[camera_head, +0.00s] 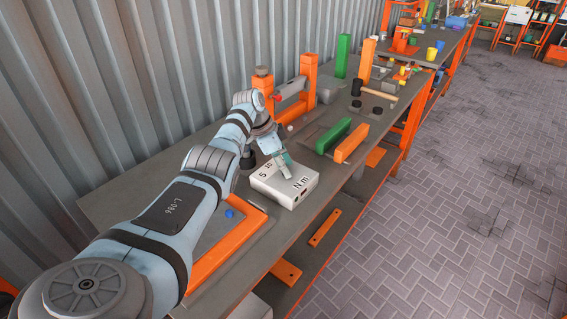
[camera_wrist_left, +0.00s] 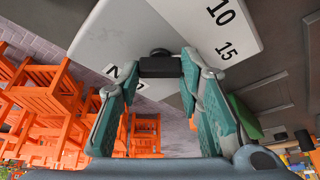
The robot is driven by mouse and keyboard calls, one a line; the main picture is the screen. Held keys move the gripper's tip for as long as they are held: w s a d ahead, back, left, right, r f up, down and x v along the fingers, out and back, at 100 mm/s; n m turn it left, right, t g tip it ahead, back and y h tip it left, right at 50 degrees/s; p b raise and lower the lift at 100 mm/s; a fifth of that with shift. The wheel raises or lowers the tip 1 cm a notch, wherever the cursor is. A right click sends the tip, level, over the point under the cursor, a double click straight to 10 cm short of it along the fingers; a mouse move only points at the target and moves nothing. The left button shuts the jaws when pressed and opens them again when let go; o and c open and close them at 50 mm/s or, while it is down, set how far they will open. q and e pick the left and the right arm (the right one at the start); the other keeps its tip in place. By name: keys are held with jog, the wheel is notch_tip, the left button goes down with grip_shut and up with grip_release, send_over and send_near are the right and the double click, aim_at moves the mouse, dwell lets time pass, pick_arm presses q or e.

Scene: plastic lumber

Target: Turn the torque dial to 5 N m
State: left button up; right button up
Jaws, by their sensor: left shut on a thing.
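The torque unit is a pale grey box (camera_head: 300,197) on the workbench, marked 5, 10 and N m on its top. In the left wrist view the box (camera_wrist_left: 135,30) also shows the mark 15. My left gripper (camera_head: 283,168) is over the middle of the box top and hides most of the dial in the head view. In the left wrist view the dark dial (camera_wrist_left: 158,64) sits between the teal fingertips, which are shut on it. I cannot tell which number the dial points to. My right gripper is not in view.
An orange frame (camera_head: 232,250) lies on the bench in front of the box. Green (camera_head: 333,135) and orange (camera_head: 352,142) bars stand beyond it, and a mallet (camera_head: 375,94) lies farther back. A corrugated wall (camera_head: 130,80) runs along the left.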

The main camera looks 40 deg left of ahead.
pick_arm(q)
jog(key=n+p, duration=0.2)
jog(key=p, duration=0.2)
jog(key=n+y+p, duration=0.1)
jog(key=n+p, duration=0.1)
jog(key=p, duration=0.2)
jog(key=n+t+y+p, duration=0.1)
jog(key=n+p, duration=0.1)
jog(key=p, duration=0.3)
jog(key=shift+s+d+r+n, duration=0.1)
jog(key=shift+d+r+n, duration=0.1)
jog(key=shift+r+n, duration=0.15)
jog(key=shift+f+n+y+p, duration=0.1)
jog(key=shift+n+y+p, duration=0.2)
jog(key=shift+n+p, duration=0.15)
jog(key=shift+f+n+y+p, duration=0.1)
jog(key=shift+n+y+p, duration=0.35)
jog(key=shift+n, duration=0.45)
jog(key=shift+d+f+n+y, duration=0.1)
jog(key=shift+n+y, duration=0.15)
jog(key=shift+n, duration=0.65)
jog(key=n+y, duration=0.1)
jog(key=n, duration=0.2)
jog(key=shift+d+n+g+y, duration=0.1)
jog(key=shift+n+g+y, duration=0.55)
jog(key=shift+n, duration=1.05)
jog(key=o, duration=1.2)
jog(key=shift+c, duration=0.2)
